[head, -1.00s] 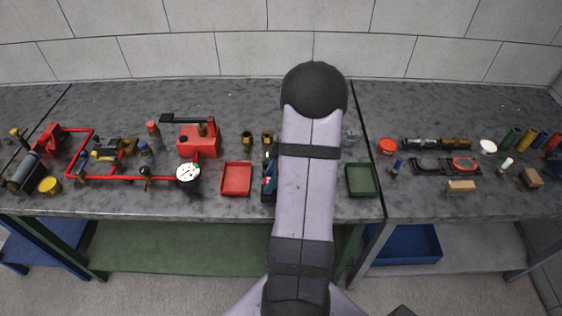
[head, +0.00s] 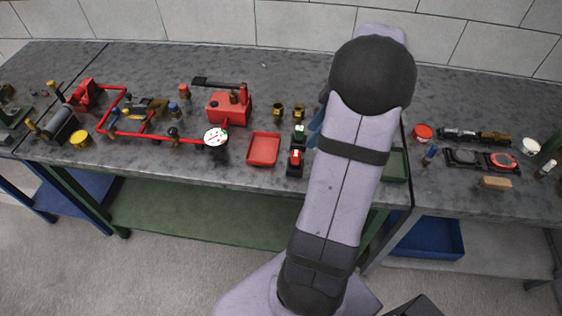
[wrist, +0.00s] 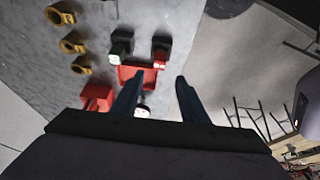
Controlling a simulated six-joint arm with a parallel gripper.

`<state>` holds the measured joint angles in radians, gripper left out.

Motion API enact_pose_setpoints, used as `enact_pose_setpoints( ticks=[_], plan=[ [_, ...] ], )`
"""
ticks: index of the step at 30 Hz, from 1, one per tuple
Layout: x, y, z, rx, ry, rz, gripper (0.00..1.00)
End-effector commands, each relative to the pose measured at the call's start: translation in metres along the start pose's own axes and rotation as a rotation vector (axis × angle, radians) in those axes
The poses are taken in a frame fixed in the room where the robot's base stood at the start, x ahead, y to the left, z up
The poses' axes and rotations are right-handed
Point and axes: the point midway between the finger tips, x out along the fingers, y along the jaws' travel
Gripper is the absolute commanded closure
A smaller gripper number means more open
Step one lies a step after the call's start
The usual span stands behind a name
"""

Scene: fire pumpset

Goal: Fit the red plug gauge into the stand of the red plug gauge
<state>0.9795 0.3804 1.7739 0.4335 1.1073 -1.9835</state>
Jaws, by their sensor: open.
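Two small dark blocks stand beside the red tray. The nearer dark stand (head: 295,170) carries a red piece with a white part, apparently the red plug gauge (head: 296,156); I cannot tell whether it is seated. In the wrist view the stand (wrist: 161,43) and the red-and-white piece (wrist: 160,65) show ahead of my gripper. The other block (wrist: 121,38) has a green and white piece. My gripper (wrist: 155,90) is open, its two blue fingers apart, with no object clearly between them. In the head view my arm hides most of the gripper; a bit of blue shows beside it.
The red tray (head: 263,149) lies left of the stands, with brass fittings (head: 278,110) behind. A white dial gauge (head: 215,138) and red pump (head: 229,105) stand further left. A green tray (head: 396,166) is partly behind my arm. The back of the bench is mostly clear.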

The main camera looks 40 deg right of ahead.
Motion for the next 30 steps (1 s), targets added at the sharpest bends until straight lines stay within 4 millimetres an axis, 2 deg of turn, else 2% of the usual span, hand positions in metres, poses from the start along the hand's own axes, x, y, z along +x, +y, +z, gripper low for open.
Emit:
enact_pose_setpoints(
  ticks=[4, 8, 11, 15, 18, 24, 30],
  plan=[
    [0.006, -0.007, -0.012, 0.027, -0.016, -0.014, 0.60],
    [0.019, -0.026, -0.035, 0.101, -0.058, -0.042, 0.60],
    [0.034, -0.051, -0.058, 0.186, -0.113, -0.063, 0.60],
    [0.055, -0.097, -0.088, 0.325, -0.207, -0.065, 0.60],
    [0.068, -0.132, -0.102, 0.425, -0.270, -0.041, 0.60],
    [0.086, -0.196, -0.114, 0.599, -0.351, 0.044, 0.60],
    [0.096, -0.236, -0.112, 0.713, -0.373, 0.120, 0.60]
  ],
)
